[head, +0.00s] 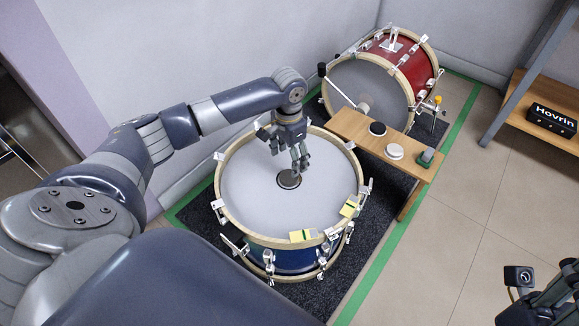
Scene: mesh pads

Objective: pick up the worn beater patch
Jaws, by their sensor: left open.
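The worn beater patch (289,180) is a dark round disc with a paler centre, lying on the pale head of the blue bass drum (245,190). My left gripper (300,166) is open and points down just above the patch, a little to its right in the picture. Its fingers partly overlap the patch's upper edge, and I cannot tell whether they touch it. My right gripper (552,300) is partly in view at the lower right corner, away from the drum. Its fingertips are not clear.
A wooden bench (358,133) beside the drum holds a black disc (378,129), a white disc (395,152) and a green item (426,157). A red drum (404,62) stands behind. Yellow notes (303,235) and metal lugs line the blue drum's rim.

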